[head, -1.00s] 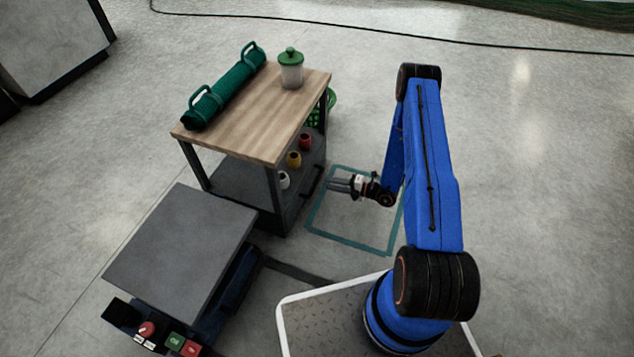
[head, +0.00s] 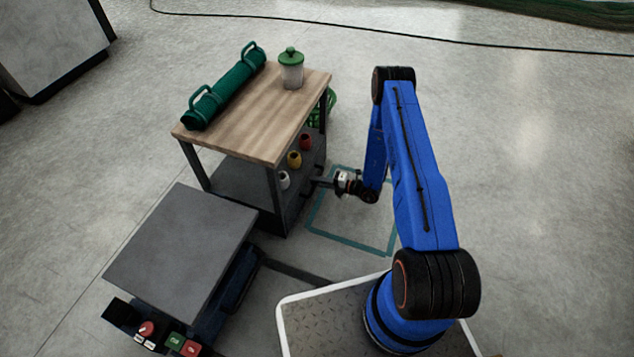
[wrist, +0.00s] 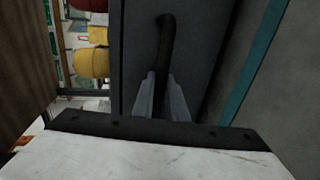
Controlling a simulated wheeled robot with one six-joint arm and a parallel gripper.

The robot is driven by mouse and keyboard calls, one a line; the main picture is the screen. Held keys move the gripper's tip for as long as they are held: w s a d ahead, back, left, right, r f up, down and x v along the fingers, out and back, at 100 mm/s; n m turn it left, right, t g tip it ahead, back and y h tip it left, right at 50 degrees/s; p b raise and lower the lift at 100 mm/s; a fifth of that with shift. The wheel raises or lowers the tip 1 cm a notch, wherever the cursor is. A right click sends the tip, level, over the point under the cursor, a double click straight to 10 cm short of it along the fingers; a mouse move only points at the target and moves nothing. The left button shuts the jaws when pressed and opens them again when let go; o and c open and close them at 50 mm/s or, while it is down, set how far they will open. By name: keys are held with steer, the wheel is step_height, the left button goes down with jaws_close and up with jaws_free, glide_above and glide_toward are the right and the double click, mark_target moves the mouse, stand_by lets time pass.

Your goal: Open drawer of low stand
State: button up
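The low stand (head: 277,217) has a wooden top and a dark lower part with a drawer front (wrist: 195,50), seen close in the wrist view. A dark bar handle (wrist: 166,45) stands out from that front. My gripper (head: 318,181) is at the stand's right side, reaching to the handle. In the wrist view its two grey fingers (wrist: 161,85) lie on either side of the bar, with a small gap showing at the left finger. The gripper looks open around the handle. The drawer looks closed. The head view hides the fingertips' contact with the handle.
Red, yellow and white cups (head: 293,159) sit on the shelf. A grey-topped cart (head: 180,250) is at the front left. The floor right of the stand is clear, with a teal outline (head: 350,243).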

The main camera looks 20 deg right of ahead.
steer(key=shift+d, duration=0.1)
jaws_close()
steer(key=f+v, duration=0.2)
steer(key=v, duration=1)
steer(key=d+f+v, duration=0.1)
steer(key=f+v, duration=0.2)
steer(key=v, duration=1)
steer(key=shift+s+d, duration=0.25)
steer(key=shift+s, duration=0.25)
steer(key=shift+f, duration=0.15)
steer(key=o, duration=0.7)
jaws_free()
steer(key=shift+o, duration=0.2)
steer(key=shift+s+d, duration=0.1)
steer(key=v, duration=1.7)
